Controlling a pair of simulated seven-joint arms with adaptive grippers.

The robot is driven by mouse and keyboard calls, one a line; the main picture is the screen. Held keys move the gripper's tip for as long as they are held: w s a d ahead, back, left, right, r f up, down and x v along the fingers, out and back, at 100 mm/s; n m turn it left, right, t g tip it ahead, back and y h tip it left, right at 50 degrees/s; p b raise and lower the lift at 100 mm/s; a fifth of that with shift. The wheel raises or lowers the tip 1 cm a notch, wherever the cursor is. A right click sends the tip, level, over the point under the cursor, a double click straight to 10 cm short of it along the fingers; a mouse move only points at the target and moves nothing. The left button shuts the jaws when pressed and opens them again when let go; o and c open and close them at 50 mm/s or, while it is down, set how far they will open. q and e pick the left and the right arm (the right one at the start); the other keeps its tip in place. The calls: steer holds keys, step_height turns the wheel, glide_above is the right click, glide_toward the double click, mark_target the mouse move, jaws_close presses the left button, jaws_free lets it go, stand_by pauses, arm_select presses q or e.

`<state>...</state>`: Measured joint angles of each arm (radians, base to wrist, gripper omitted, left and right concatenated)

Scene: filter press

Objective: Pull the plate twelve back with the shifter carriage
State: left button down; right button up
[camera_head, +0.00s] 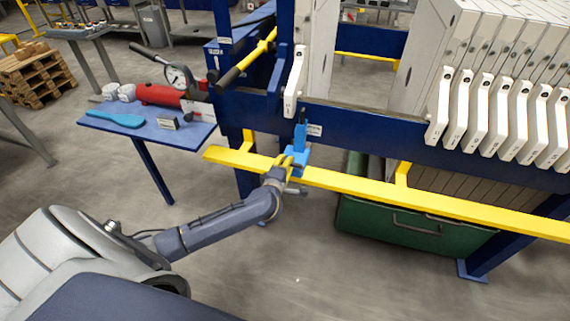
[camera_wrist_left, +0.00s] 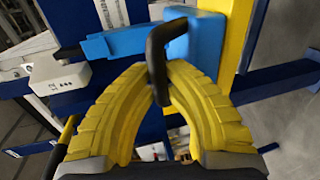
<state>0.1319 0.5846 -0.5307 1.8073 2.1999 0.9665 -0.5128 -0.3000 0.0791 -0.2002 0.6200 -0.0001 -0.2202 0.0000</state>
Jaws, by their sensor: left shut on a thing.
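The shifter carriage (camera_head: 299,150) is a light blue block on the long yellow rail (camera_head: 345,184). My left gripper (camera_head: 291,163) is at the carriage. In the left wrist view, the yellow fingers of the left gripper (camera_wrist_left: 160,98) are closed around a black bent handle (camera_wrist_left: 158,52) in front of the blue carriage body (camera_wrist_left: 192,42). Several white filter plates (camera_head: 462,108) hang in a row at the right. One white plate end (camera_head: 294,84) stands apart just above the carriage. The plate numbers are too small to read, so I cannot tell which is plate twelve. My right gripper is out of view.
A blue side table (camera_head: 150,126) at the left holds a red pump (camera_head: 160,95) with a gauge and a light blue tool (camera_head: 118,119). A green bin (camera_head: 410,231) stands under the press. Dark blue frame beams run above the rail; floor in front is clear.

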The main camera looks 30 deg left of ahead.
arm_select(q)
steer(key=c, duration=1.6)
jaws_free()
steer(key=shift+c, duration=0.2)
steer(key=v, duration=1.2)
